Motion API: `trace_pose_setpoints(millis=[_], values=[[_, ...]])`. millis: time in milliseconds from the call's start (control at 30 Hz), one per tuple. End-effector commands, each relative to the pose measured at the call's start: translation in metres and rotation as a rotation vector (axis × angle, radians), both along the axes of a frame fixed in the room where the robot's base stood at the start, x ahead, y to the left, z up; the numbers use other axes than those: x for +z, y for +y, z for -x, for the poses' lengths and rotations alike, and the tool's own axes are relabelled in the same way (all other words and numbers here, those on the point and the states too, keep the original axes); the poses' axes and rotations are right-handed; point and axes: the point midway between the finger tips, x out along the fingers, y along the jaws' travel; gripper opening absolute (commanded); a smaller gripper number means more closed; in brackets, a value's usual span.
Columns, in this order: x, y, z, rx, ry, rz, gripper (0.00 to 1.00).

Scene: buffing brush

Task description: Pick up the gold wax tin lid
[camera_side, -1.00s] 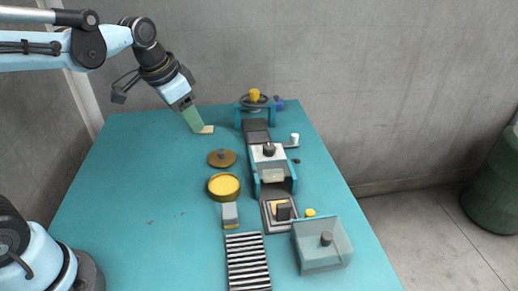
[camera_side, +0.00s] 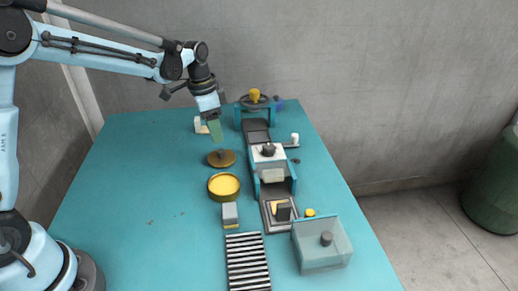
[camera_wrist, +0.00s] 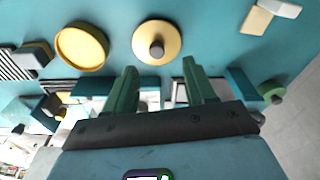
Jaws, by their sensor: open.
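The gold wax tin lid (camera_side: 221,159) is a flat round disc with a dark knob in its middle, lying on the teal table. In the wrist view the lid (camera_wrist: 170,35) is just beyond the fingertips, its knob pointing at the camera. My gripper (camera_side: 215,138) points down above the far side of the lid, apart from it. In the wrist view my gripper (camera_wrist: 158,68) has its two green fingers spread with nothing between them.
The open yellow tin (camera_side: 224,185) stands just in front of the lid. A pale block piece (camera_side: 199,124) is behind my gripper. The teal brush fixture (camera_side: 258,133) is close on the right. A clear bin (camera_side: 322,258) stands front right. The table's left side (camera_side: 125,200) is clear.

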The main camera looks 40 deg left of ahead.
Motion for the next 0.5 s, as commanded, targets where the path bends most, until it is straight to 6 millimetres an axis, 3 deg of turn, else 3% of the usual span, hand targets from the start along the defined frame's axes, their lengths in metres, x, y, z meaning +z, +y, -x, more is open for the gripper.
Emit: trace_pose_setpoints(millis=[267,500], values=[[-0.021,-0.003,-0.002,0.0,-0.001,-0.001,0.55],[-0.054,-0.01,-0.005,0.0,-0.001,0.0,0.55]])
